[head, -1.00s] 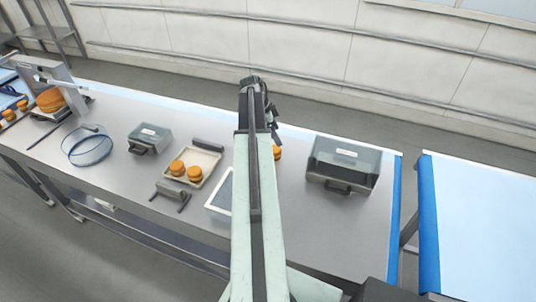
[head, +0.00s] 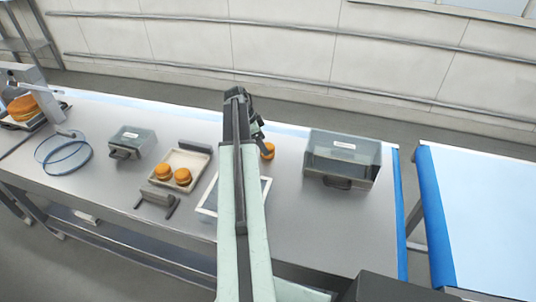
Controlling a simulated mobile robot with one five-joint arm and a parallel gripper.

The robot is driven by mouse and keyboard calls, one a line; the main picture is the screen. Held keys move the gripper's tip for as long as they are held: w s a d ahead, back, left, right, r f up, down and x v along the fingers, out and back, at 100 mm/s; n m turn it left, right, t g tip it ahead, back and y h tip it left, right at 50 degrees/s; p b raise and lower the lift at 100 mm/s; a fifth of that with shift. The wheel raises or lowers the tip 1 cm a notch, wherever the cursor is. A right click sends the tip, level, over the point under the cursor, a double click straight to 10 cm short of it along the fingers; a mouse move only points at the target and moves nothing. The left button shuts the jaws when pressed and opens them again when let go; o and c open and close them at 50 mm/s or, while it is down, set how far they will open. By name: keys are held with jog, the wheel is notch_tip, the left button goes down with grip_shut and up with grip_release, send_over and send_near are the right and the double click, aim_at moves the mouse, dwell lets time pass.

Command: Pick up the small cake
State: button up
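A small orange-brown cake (head: 267,151) sits on the steel table just right of my arm, near the gripper. Two similar small cakes, one on the left (head: 163,171) and one on the right (head: 182,177), sit on a pale square tray (head: 199,160) left of my arm. A larger cake (head: 22,108) stands at the far left. My gripper (head: 259,133) is dark and shows at the far end of my raised arm, seemingly above the table. Its fingers are too small and too hidden by the arm to show whether they are open.
A large clear-lidded grey box (head: 342,160) stands right of the lone cake, and a smaller one (head: 131,143) stands left of the tray. A white-framed panel (head: 207,203) lies partly behind my arm. A blue ring-shaped item (head: 63,153) lies left. A blue-edged table (head: 485,210) is at right.

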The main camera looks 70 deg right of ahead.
aim_at(271, 147)
jog(key=b+x, duration=0.3)
jog(key=x, duration=0.1)
jog(key=shift+s+d+f+b, duration=0.15)
jog(key=shift+d+f+b, duration=0.15)
jog(key=shift+f, duration=0.05)
jog(key=shift+r, duration=0.15)
jog(key=c, duration=0.9)
jog(key=shift+c, duration=0.2)
